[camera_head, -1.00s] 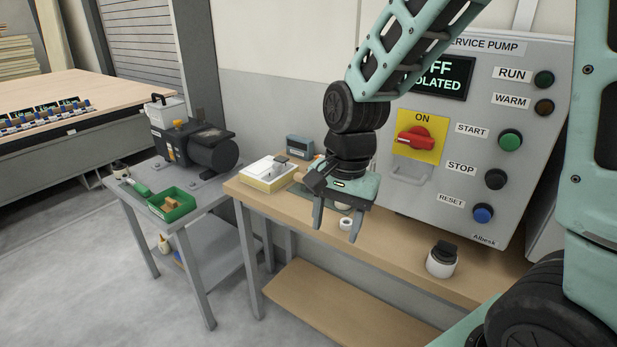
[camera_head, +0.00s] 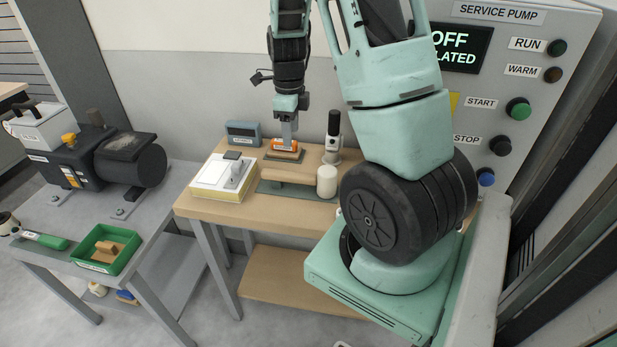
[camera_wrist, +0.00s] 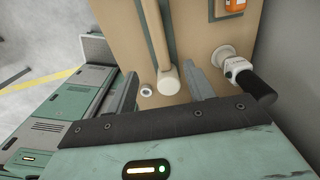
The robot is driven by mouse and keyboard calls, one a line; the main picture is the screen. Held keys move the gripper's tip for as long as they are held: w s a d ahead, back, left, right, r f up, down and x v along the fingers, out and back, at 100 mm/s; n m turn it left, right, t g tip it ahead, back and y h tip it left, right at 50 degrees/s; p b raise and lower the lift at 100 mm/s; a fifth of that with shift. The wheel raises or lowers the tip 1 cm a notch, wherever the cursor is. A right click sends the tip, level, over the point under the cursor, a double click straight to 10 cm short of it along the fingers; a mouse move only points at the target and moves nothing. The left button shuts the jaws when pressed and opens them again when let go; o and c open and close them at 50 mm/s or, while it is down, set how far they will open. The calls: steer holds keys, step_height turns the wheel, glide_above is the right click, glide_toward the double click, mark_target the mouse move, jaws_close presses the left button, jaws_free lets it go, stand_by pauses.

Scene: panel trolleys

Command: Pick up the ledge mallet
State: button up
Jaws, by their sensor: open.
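The mallet lies on the wooden bench, with a pale wooden handle (camera_head: 285,175) and a cream cylindrical head (camera_head: 327,181) at its right end. In the wrist view the handle (camera_wrist: 157,35) runs up the picture and the head (camera_wrist: 168,78) shows between the two fingers. My gripper (camera_head: 289,143) hangs over the back of the bench in the head view, beyond the mallet. In the wrist view my gripper (camera_wrist: 164,90) is open, with nothing between its fingers that it holds. Its height above the mallet is hard to judge.
A black-and-white upright tool (camera_head: 333,138) stands close behind the mallet head. An orange item (camera_head: 284,146) is near my fingers. A white-and-yellow box (camera_head: 222,178) and a blue-grey box (camera_head: 243,133) stand left. A small white ring (camera_wrist: 146,90) lies by the left finger.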

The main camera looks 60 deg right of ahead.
mark_target(293, 173)
step_height(293, 173, down, 11)
steer(key=shift+s+f+p, duration=0.1)
steer(key=shift+p, duration=0.7)
steer(key=shift+f+p, duration=1.05)
steer(key=shift+f, duration=1.6)
jaws_close()
